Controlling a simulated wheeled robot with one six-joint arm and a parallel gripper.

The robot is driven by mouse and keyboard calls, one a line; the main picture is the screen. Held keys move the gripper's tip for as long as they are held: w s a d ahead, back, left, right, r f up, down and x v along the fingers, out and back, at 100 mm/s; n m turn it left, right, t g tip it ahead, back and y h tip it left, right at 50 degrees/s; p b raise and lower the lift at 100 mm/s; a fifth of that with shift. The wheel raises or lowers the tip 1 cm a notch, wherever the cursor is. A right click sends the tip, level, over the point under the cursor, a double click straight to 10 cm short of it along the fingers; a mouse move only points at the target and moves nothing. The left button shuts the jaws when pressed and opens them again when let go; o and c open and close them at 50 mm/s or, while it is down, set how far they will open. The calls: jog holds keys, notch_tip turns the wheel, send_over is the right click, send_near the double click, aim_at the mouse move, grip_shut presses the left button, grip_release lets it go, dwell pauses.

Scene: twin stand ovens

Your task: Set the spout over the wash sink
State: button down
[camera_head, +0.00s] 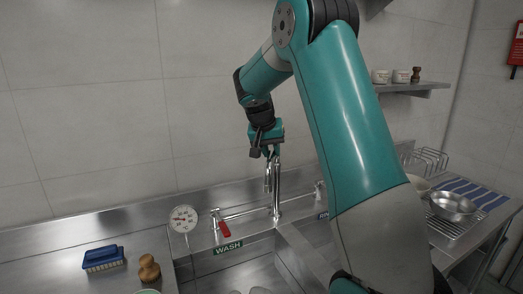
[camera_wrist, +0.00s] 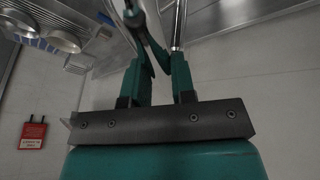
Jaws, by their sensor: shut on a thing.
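The chrome spout (camera_head: 277,188) rises from the deck behind the sinks, close to the divider between the basins. My gripper (camera_head: 267,155) is at its upper end, pointing down, and is shut on it. In the wrist view, the jaws (camera_wrist: 157,62) are close together, with a chrome tube (camera_wrist: 179,24) beside the right finger. The exact grip contact is partly hidden. The wash sink (camera_head: 232,280) is at the bottom centre, below a green WASH label (camera_head: 228,247). The second basin, on the right, is mostly hidden behind my arm.
A metal bowl (camera_head: 452,206) sits on the right rack.

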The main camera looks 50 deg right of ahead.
jog(key=shift+w+r, duration=0.15)
jog(key=c, duration=1)
grip_release()
jog(key=shift+o, duration=0.2)
jog(key=shift+a, duration=0.1)
jog(key=v, duration=1.7)
jog(key=shift+p, duration=0.3)
jog(key=shift+a, duration=0.1)
